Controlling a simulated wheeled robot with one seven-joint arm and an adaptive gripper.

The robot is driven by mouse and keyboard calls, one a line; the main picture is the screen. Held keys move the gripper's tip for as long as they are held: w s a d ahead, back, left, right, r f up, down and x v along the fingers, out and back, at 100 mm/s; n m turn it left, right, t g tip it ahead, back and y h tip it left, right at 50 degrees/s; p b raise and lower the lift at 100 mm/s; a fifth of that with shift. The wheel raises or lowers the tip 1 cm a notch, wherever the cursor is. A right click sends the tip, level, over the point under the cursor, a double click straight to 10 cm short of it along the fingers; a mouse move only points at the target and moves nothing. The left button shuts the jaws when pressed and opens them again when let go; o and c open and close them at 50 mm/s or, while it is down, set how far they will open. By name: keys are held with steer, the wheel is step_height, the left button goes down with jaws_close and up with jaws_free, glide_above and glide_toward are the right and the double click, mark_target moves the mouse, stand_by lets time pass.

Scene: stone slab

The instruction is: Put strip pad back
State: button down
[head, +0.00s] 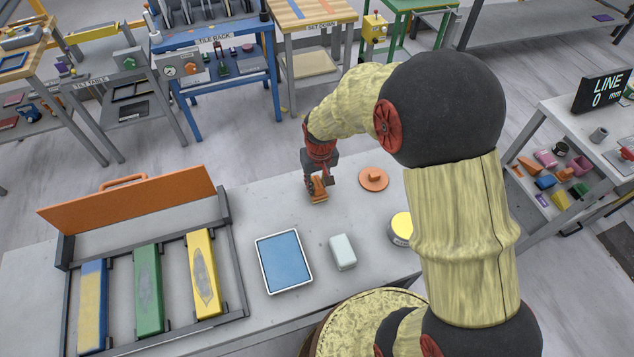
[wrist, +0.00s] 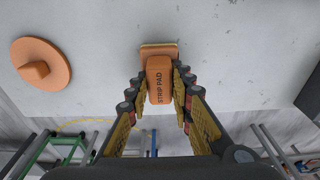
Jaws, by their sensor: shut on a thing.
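The strip pad (wrist: 158,80) is an orange block with "STRIP PAD" lettered on its grip, over a flat base. In the head view the strip pad (head: 319,198) is at the far edge of the grey slab (head: 270,205). My gripper (head: 318,182) is shut on its grip from above. In the wrist view the fingers of my gripper (wrist: 159,85) lie on both sides of the pad. The base appears at or close to the slab surface; I cannot tell whether it touches.
An orange disc with a knob (head: 374,179) lies right of the pad. A blue tray (head: 284,261), a pale block (head: 343,252) and a yellow tin (head: 401,227) are nearer. An open case (head: 236,279) with an orange lid holds three long bars at left.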

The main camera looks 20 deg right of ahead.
mark_target(319, 186)
steer(key=c, duration=1.6)
jaws_free()
steer(key=shift+r, duration=0.1)
steer(key=s+r+t+p, duration=0.1)
steer(key=s+r, duration=0.3)
steer(key=r, duration=0.8)
steer(key=s+r+t+p, duration=0.15)
steer(key=s+r, duration=0.35)
steer(key=r, duration=0.7)
steer(key=shift+t, duration=0.85)
steer(key=s+r, duration=0.2)
steer(key=s, duration=0.2)
steer(key=s+r, duration=0.2)
steer(key=s, duration=0.2)
steer(key=s+r, duration=0.2)
steer(key=s, duration=0.3)
steer(key=shift+r, duration=0.1)
